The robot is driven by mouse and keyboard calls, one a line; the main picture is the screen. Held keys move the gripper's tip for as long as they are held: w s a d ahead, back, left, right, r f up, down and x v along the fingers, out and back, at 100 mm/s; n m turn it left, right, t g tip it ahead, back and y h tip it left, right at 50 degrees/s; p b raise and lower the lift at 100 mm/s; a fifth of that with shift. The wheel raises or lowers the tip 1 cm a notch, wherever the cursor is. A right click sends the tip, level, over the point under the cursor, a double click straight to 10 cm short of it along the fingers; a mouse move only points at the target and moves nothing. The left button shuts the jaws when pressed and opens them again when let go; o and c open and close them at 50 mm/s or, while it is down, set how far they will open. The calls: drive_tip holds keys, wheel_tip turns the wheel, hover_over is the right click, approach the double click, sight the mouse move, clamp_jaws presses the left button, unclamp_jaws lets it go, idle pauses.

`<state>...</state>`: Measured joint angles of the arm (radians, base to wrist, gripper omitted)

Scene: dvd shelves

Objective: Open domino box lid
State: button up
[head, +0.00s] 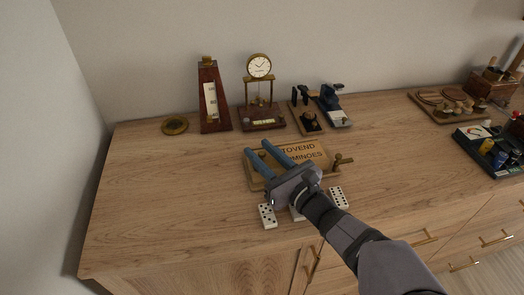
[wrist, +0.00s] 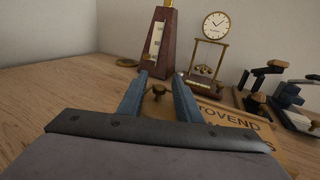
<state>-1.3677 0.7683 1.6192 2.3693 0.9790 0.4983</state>
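The domino box (head: 316,150) lies flat on the wooden cabinet top, with dark lettering on its lid; the lettering also shows in the wrist view (wrist: 232,122). A small brown knob (wrist: 158,90) shows between my fingers at the box's left end. A brass-brown handle piece (head: 343,159) sticks out at the box's right end. My gripper (head: 257,149) is open, its two blue fingers apart over the left part of the box. I cannot tell whether they touch the knob. The gripper body hides the box's near left part.
Domino tiles (head: 267,215) lie in front of the box, one partly hidden by my gripper. Behind stand a metronome (head: 212,100), a clock (head: 259,67) and small dark stands (head: 306,118). A dark tray (head: 490,150) is at the right.

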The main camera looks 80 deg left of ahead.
sight(303, 152)
clamp_jaws()
drive_tip(key=w+b, duration=0.2)
drive_tip(key=w, duration=0.9)
drive_tip(key=shift+w+a, duration=0.1)
drive_tip(key=shift+a, duration=0.05)
unclamp_jaws()
